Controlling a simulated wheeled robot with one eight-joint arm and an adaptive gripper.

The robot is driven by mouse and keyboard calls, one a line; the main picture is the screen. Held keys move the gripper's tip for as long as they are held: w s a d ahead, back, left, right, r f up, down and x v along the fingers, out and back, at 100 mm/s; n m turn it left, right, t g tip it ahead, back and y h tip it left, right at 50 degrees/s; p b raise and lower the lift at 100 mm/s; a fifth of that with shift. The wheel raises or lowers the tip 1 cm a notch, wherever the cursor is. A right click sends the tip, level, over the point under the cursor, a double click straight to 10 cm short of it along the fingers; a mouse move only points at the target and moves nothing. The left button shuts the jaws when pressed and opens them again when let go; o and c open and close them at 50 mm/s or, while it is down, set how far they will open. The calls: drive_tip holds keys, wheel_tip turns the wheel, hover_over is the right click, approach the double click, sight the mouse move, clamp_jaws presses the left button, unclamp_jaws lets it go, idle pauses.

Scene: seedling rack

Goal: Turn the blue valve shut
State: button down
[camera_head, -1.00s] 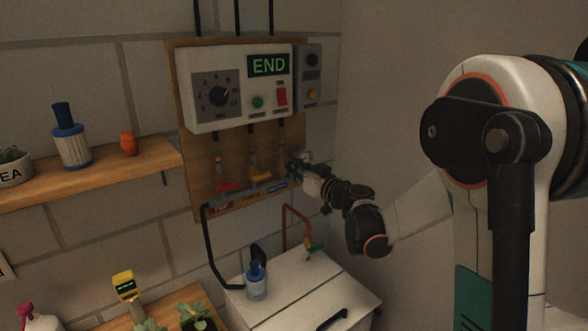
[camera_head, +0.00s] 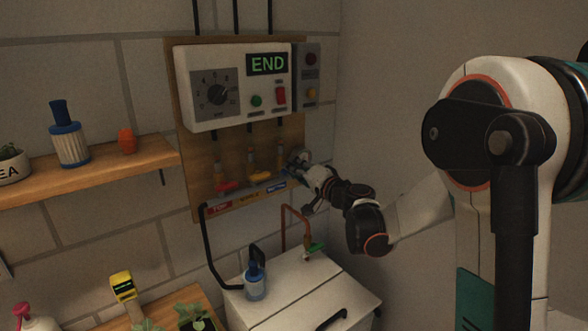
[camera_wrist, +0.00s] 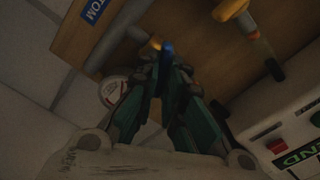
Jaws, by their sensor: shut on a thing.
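The blue valve handle (camera_wrist: 168,48) shows as a small blue piece between the fingertips of my gripper (camera_wrist: 164,62) in the wrist view. My gripper is shut on it, and the fingers hide most of the handle. In the head view my gripper (camera_head: 292,170) is at the right end of the valve row and hides the blue valve there. The blue label (camera_wrist: 93,10) is beside that valve on the board. The yellow valve handle (camera_head: 261,178) and the red valve handle (camera_head: 228,187) stand to the left in the head view.
The control box (camera_head: 235,88), its display reading END, hangs above the valves. A white cabinet (camera_head: 300,290) with a blue bottle (camera_head: 254,284) and a copper pipe (camera_head: 284,228) is below. A wooden shelf (camera_head: 100,178) is at the left.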

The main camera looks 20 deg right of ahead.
drive_tip(key=m, duration=0.5)
drive_tip(key=shift+f+m, duration=0.2)
drive_tip(key=shift+m, duration=0.2)
idle(0.4)
drive_tip(key=c, duration=1.7)
unclamp_jaws()
drive_tip(key=shift+s+d, duration=0.1)
drive_tip(key=shift+s, duration=0.05)
drive_tip(key=v, duration=1.1)
drive_tip(key=shift+s, duration=0.35)
drive_tip(key=shift+d, duration=0.1)
